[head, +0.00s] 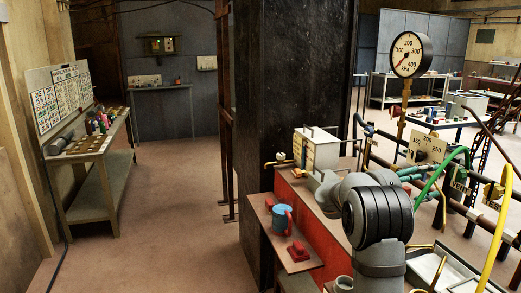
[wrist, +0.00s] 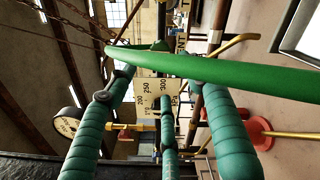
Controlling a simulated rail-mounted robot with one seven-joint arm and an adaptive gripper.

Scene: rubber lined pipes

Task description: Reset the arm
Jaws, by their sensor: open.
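My arm (head: 376,215) rises at the lower right of the head view, grey with dark joint rings, and bends in front of the pipe rig. A thick green hose (wrist: 215,69) crosses close in front of that camera. A number plate (wrist: 155,96) and a round gauge (wrist: 68,122) stand beyond. No held object shows.
The pressure gauge (head: 410,55), green hose (head: 433,185) and yellow hose (head: 497,240) crowd the right. A blue mug (head: 281,218) and red block (head: 297,252) sit on a side shelf. A dark pillar (head: 293,85) stands behind. The floor (head: 170,220) at left is clear.

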